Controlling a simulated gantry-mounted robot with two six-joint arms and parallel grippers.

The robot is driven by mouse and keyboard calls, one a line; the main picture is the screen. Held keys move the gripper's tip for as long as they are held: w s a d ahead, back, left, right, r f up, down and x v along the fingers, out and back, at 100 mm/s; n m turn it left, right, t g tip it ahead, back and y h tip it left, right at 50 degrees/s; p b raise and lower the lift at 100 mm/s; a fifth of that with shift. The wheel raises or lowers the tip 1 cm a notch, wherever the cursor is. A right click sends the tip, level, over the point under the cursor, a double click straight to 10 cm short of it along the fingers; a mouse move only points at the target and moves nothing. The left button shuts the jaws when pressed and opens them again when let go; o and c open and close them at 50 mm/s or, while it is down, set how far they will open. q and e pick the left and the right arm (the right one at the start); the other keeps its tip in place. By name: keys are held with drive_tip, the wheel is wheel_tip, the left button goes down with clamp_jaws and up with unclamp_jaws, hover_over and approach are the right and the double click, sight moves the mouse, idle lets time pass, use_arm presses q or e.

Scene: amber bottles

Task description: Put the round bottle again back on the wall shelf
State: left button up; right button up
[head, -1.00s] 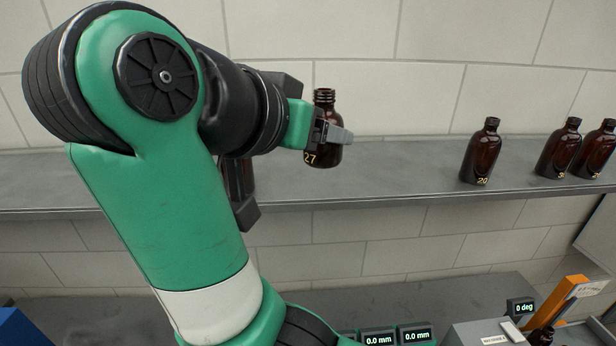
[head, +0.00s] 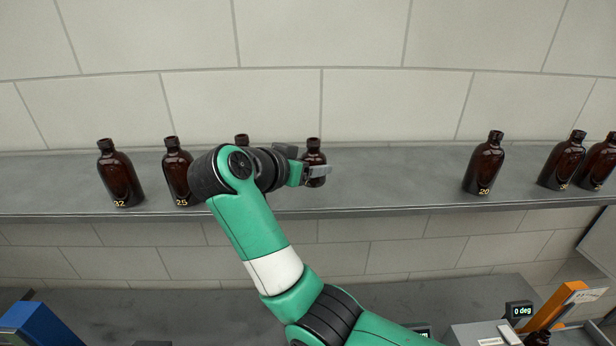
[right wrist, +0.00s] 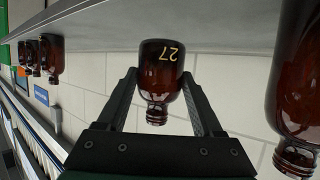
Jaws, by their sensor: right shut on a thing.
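The round amber bottle 27 (head: 313,158) is upright at the grey wall shelf (head: 400,180), right of the middle bottles. My right gripper (head: 317,172) is shut on it from the left side. In the right wrist view, which is upside down, bottle 27 (right wrist: 161,75) sits between the two fingers (right wrist: 163,100), its number readable and its base close to the shelf. I cannot tell whether the base touches the shelf. Part of the bottle's body is hidden by the fingers in the head view. My left gripper is not in view.
Bottles 32 (head: 121,178) and 25 (head: 178,172) stand at left; another bottle (head: 241,140) is mostly hidden behind my arm. Bottle 20 (head: 484,165) and two more bottles (head: 562,160) (head: 598,163) stand right. Shelf between bottles 27 and 20 is clear.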

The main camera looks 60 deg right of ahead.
sight(309, 182)
drive_tip(key=f, duration=0.1)
drive_tip(key=f+p, duration=0.1)
drive_tip(key=f, duration=0.1)
drive_tip(key=shift+w+d+f, duration=0.15)
drive_tip(key=shift+d+f, duration=0.1)
drive_tip(key=shift+d, duration=0.05)
drive_tip(key=shift+f, duration=0.2)
drive_tip(key=shift+f, duration=0.1)
drive_tip(key=o, duration=1.4)
drive_tip(key=shift+o, duration=0.2)
